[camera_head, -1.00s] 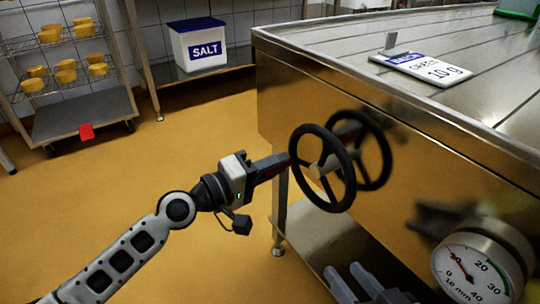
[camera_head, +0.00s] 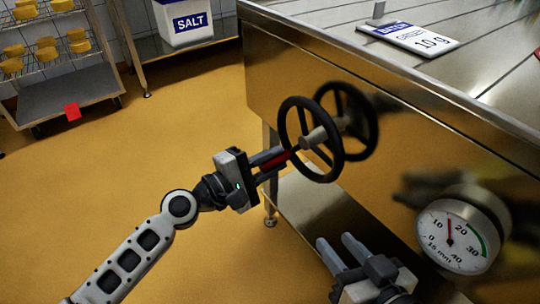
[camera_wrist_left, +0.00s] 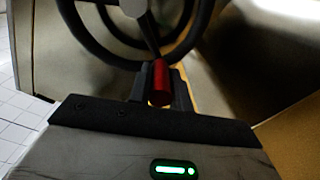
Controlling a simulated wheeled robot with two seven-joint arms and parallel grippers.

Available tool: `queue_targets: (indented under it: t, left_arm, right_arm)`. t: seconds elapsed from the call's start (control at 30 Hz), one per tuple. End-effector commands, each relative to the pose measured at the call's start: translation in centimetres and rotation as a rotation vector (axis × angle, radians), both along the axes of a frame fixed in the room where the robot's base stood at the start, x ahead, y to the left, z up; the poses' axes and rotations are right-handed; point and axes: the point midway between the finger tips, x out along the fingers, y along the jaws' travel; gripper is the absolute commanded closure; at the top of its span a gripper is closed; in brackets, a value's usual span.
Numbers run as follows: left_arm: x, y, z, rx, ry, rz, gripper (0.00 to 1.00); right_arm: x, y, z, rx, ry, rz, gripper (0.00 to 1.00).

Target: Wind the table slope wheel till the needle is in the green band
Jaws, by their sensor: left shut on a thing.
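The black slope wheel (camera_head: 307,142) stands on a shaft at the side of the steel table (camera_head: 400,120). My left gripper (camera_head: 284,158) is shut on the wheel's red handle (camera_head: 275,161), at the left of the rim. In the left wrist view the red handle (camera_wrist_left: 161,84) sits between the fingers, with the wheel rim behind. The round gauge (camera_head: 453,236) is at lower right. My right gripper (camera_head: 335,242) is open and empty below the wheel.
A white and blue sign (camera_head: 408,38) lies on the table top. A salt bin (camera_head: 190,22) stands at the back. A rack (camera_head: 65,85) with several cheeses is at the left. The ochre floor (camera_head: 150,150) is clear around my left arm.

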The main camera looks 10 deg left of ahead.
Motion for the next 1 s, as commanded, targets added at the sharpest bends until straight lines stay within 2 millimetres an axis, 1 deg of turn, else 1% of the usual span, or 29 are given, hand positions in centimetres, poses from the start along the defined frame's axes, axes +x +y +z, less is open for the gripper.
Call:
queue_targets:
  t: [0.43, 0.47, 0.5, 0.53, 1.0]
  left_arm:
    - [-0.03, -0.01, -0.08, -0.008, 0.008, 0.002, 1.00]
    - [-0.03, -0.01, -0.08, -0.008, 0.008, 0.002, 0.77]
    - [-0.03, -0.01, -0.08, -0.007, 0.009, 0.002, 0.66]
    - [-0.03, -0.01, -0.08, -0.006, 0.008, 0.002, 0.59]
    - [-0.19, 0.14, -0.12, -0.006, 0.008, 0.001, 0.59]
  right_arm:
    - [-0.03, -0.03, 0.02, -0.002, 0.000, 0.001, 0.64]
    - [-0.03, -0.03, 0.02, -0.002, 0.000, 0.001, 0.64]
    - [-0.03, -0.02, 0.03, -0.002, 0.000, 0.001, 0.64]
    - [-0.03, -0.02, 0.03, -0.002, 0.000, 0.001, 0.64]
    - [0.24, -0.01, 0.31, 0.000, -0.010, 0.001, 0.64]
